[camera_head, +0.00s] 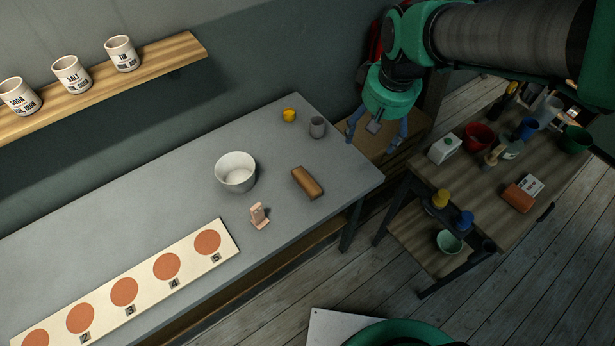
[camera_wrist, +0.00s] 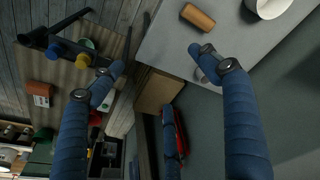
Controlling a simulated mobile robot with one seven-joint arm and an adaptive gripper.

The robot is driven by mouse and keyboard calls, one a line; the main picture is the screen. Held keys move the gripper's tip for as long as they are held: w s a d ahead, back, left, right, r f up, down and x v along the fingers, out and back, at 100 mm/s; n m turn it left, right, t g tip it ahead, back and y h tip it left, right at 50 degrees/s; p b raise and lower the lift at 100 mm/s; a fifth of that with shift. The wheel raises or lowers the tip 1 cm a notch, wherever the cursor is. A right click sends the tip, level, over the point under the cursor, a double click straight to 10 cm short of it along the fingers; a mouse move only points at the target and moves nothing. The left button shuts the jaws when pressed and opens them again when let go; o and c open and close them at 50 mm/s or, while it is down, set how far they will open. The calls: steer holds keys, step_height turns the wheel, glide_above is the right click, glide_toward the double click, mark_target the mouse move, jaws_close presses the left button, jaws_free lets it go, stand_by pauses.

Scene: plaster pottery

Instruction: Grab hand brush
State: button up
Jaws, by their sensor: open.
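A brown, rounded block (camera_head: 307,182), which looks like the wooden back of a hand brush, lies on the grey table (camera_head: 330,225) right of the white bowl. No bristles can be made out. The block also shows at the top of the wrist view (camera_wrist: 197,17). My gripper (camera_head: 377,138) is open and empty, pointing down beyond the table's right end. It is apart from the brown block, which lies to its lower left in the head view.
A white bowl (camera_head: 235,176), grey cup (camera_head: 317,127), yellow piece (camera_head: 289,115), small pink stand (camera_head: 259,216) and numbered board (camera_head: 167,267) are on the table. A wooden cart (camera_head: 472,205) with pots and tools stands right. Jars line a wall shelf (camera_head: 165,60).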

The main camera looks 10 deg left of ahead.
steer(key=w+a+f+n+g, duration=0.15)
steer(key=w+a+f, duration=0.25)
steer(key=a+f, duration=0.45)
steer(key=n+b, duration=0.1)
steer(key=n, duration=0.1)
glide_above(309, 179)
step_height(309, 179, down, 11)
steer(key=shift+f+g+h, duration=0.15)
steer(key=shift+g+h, duration=0.2)
steer(key=shift+h, duration=0.05)
steer(key=shift+f+b, duration=0.9)
steer(key=shift+f, duration=3.4)
steer(key=shift+f, duration=0.1)
steer(key=shift+f+b, duration=0.8)
steer(key=shift+f, duration=1.7)
steer(key=c, duration=1.3)
